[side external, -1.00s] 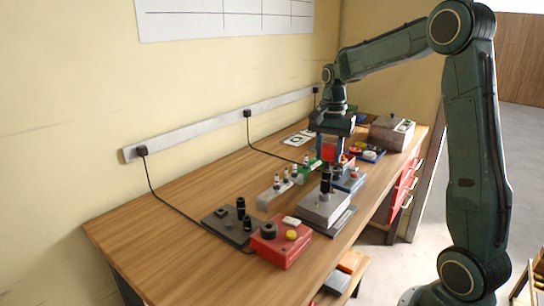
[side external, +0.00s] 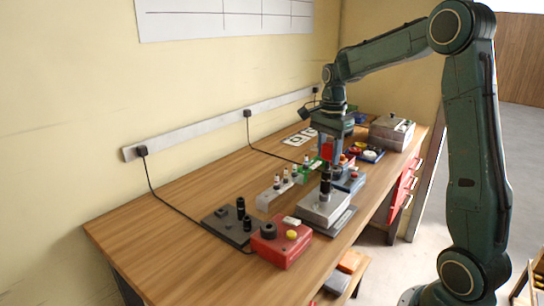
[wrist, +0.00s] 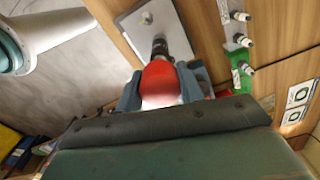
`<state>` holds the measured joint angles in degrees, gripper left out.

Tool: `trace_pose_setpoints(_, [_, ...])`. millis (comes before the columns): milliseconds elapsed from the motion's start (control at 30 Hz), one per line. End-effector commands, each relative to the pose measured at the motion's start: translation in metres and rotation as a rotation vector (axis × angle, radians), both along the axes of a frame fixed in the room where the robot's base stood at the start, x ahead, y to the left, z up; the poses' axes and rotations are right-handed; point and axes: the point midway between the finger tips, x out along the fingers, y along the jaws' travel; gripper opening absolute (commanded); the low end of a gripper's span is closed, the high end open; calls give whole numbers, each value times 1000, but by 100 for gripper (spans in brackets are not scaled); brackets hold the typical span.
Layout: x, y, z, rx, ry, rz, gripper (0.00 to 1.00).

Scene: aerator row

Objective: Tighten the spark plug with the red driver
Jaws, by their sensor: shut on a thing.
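My gripper (side external: 328,150) is shut on the red driver (side external: 327,152), which is upright with its dark shaft pointing down. In the wrist view the red handle (wrist: 160,82) sits between the two fingers, with the black lower end (wrist: 160,47) beyond it. The lower end is over the grey metal block (side external: 318,212), apparently reaching its top. No spark plug can be made out under the driver; the driver's end covers that spot. I cannot tell how far it is seated.
A pale rack (side external: 274,194) and a green block (side external: 305,172) with several small plugs stand left of the block. A red box (side external: 280,246) with a yellow button, a dark plate (side external: 228,226) and a blue box (side external: 350,182) are close by. Open wood lies at the left.

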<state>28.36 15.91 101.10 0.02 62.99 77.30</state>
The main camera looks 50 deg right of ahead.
Motion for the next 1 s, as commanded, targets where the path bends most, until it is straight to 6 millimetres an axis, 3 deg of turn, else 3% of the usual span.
trace_pose_setpoints(233, [0, 0, 0, 0, -1, -164, 1])
trace_pose_setpoints(767, [0, 0, 0, 0, -1, -217, 1])
trace_pose_setpoints(1000, [0, 0, 0, 0, -1, -371, 1])
